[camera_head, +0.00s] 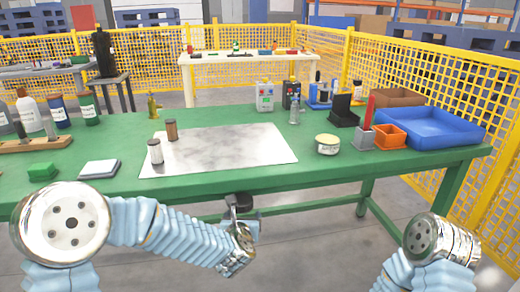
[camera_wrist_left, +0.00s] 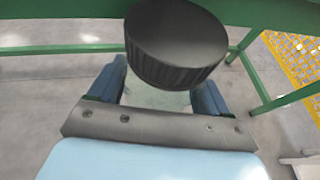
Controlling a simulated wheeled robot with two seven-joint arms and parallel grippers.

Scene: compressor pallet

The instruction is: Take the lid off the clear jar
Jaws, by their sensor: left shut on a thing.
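The clear jar (camera_wrist_left: 160,98) shows in the left wrist view as a pale, see-through body between my two blue-padded fingers. Its round black lid (camera_wrist_left: 176,42), with a ridged side, sits on top of it. My left gripper (camera_wrist_left: 157,95) is shut on the jar body below the lid. In the head view, my left gripper (camera_head: 238,212) is in front of the table's near edge, with the dark lid (camera_head: 241,199) beside it; the jar body is mostly hidden there. My right arm shows at the lower right, but its gripper is out of view.
The green table (camera_head: 225,180) holds a grey mat (camera_head: 225,148) with two small cylinders, a round tin (camera_head: 327,144), an orange bin (camera_head: 389,136) and a blue tray (camera_head: 432,127). Bottles stand at the left. Most of the mat is clear.

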